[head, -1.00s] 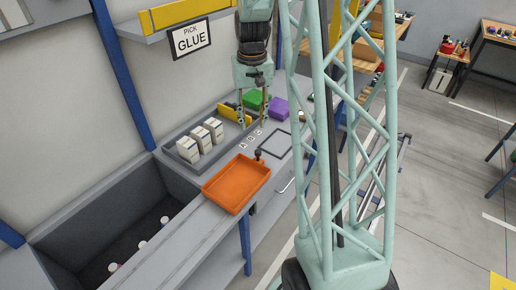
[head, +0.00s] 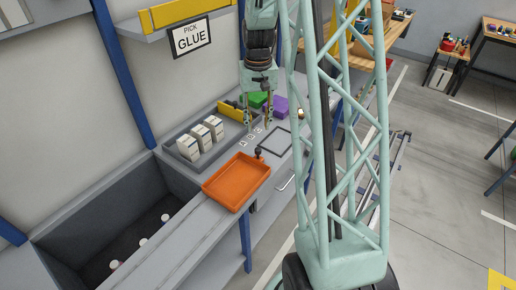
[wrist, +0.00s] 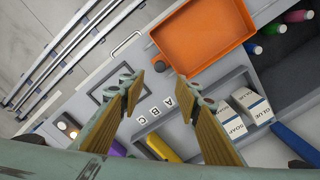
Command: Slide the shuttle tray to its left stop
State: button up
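The shuttle tray is a shallow orange tray (head: 236,183) on the counter rail at the right edge of the dark well; it also shows in the wrist view (wrist: 205,38). My gripper (head: 259,127) points down above the counter, behind the knob in the head view. In the wrist view my gripper (wrist: 160,88) is open and empty, its fingers wide apart and clear of the knob.
A grey bin (head: 172,142) holds white boxes beside the tray. A dark square frame (head: 277,142) lies on the counter right of the knob. The dark well (head: 110,215) lies left of the tray.

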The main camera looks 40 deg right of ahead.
aim_at(258, 150)
jog(key=shift+f+b, duration=0.55)
jog(key=shift+f, duration=6.15)
grip_shut()
jog(key=shift+a, duration=0.2)
